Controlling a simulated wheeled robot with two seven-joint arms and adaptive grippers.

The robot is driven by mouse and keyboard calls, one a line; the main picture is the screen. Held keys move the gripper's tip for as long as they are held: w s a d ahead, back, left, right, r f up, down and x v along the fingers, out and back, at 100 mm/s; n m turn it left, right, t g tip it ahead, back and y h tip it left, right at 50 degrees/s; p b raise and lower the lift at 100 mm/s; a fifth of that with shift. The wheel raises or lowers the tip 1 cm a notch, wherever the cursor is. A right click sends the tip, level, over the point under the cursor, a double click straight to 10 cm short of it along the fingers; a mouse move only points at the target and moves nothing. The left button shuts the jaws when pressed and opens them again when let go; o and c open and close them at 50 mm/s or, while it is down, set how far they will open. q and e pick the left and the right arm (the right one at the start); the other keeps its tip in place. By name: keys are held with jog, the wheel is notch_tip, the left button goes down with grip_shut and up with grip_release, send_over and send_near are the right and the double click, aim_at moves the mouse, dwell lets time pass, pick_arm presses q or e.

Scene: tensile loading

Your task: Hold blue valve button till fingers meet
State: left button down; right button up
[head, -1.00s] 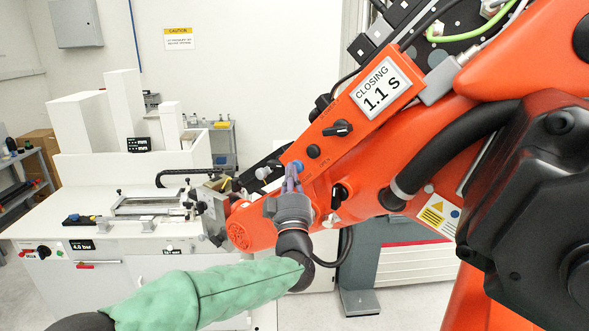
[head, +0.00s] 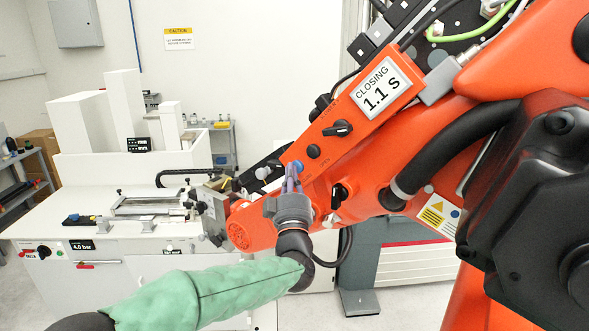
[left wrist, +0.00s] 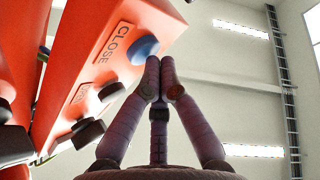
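The blue valve button (head: 298,165) sits on the sloping orange-red panel beside my left gripper's fingertips. In the left wrist view the blue button (left wrist: 144,46) is next to the word CLOSE. My left gripper (head: 291,172) has its fingers drawn together with nothing between them. In the left wrist view its fingertips (left wrist: 158,62) are at the button's lower right edge; I cannot tell whether they press it. The display (head: 381,87) reads CLOSING 1.1 S. Grey metal parts (head: 212,208) sit by the panel's lower left end; their gap is unclear. My right gripper is not in view.
A black knob (head: 338,129) and a small dark button (head: 313,151) are higher on the panel. A white workbench (head: 60,220) with a tray-like fixture stands at left. A large orange-red arm with black parts (head: 530,200) fills the right.

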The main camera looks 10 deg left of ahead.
pick_arm(q)
jog(key=shift+f, duration=0.1)
dwell(0.8)
jog(key=shift+s+a+b, duration=0.35)
jog(key=shift+s+b, duration=0.4)
jog(key=shift+s, duration=0.05)
jog(key=s+b, duration=0.1)
jog(key=s+a+b, duration=0.1)
jog(key=s, duration=0.1)
jog(key=s+a+b, duration=0.1)
jog(key=shift+s, duration=0.3)
